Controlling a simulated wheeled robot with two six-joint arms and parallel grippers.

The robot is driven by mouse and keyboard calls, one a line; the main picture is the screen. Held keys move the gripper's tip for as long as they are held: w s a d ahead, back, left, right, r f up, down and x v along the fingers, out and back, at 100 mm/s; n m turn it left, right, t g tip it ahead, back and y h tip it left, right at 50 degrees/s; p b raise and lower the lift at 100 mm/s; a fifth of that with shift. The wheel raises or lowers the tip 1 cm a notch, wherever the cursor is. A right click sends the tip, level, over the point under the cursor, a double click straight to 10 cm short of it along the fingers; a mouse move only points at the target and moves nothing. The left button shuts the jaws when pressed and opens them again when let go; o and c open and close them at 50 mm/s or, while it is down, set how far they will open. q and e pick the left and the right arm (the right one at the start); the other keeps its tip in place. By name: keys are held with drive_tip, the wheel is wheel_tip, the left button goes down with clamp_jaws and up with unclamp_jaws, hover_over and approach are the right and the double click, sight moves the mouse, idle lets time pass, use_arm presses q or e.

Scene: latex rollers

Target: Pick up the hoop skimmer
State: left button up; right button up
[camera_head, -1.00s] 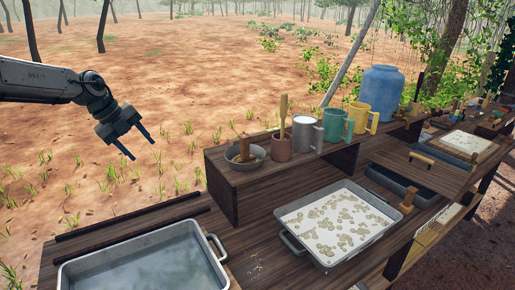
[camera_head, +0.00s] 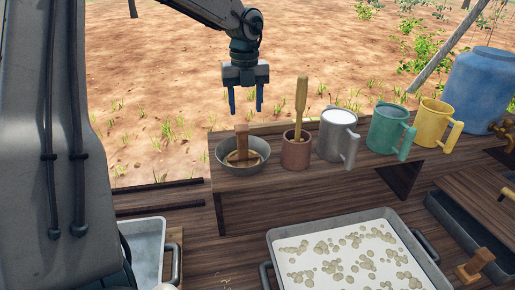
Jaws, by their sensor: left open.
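What looks like the hoop skimmer (camera_head: 242,142) is a wooden piece with an upright handle and a flat curved part at its foot. It stands in a grey metal bowl (camera_head: 222,155) at the left end of the raised wooden shelf. My left gripper (camera_head: 246,106) hangs pointing down just above the handle. Its two blue fingers are apart, with nothing between them, and the handle top is below the fingertips. My right gripper is not in view.
A brown cup (camera_head: 296,153) with a wooden tool (camera_head: 301,98) stands right of the bowl. Grey (camera_head: 335,140), green (camera_head: 386,128) and yellow (camera_head: 432,124) mugs and a blue barrel (camera_head: 485,80) follow. A tray (camera_head: 277,237) of speckled white liquid sits below.

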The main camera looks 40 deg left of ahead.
sight(242, 127)
use_arm(q)
drive_tip(key=f, duration=0.2)
drive_tip(key=s+f+p, duration=0.1)
drive_tip(key=shift+a+f, duration=0.2)
drive_tip(key=shift+f, duration=0.15)
drive_tip(key=shift+a+f, duration=0.1)
drive_tip(key=shift+f, duration=0.25)
drive_tip(key=shift+w+f+p, duration=0.1)
drive_tip(key=shift+f+p, duration=0.45)
drive_tip(key=f+p, duration=0.2)
drive_tip(key=f, duration=0.1)
drive_tip(key=shift+s+f, duration=0.15)
drive_tip(key=shift+s, duration=0.05)
drive_tip(key=shift+a+f, duration=0.1)
drive_tip(key=shift+f, duration=0.5)
drive_tip(key=shift+c, duration=0.6)
clamp_jaws()
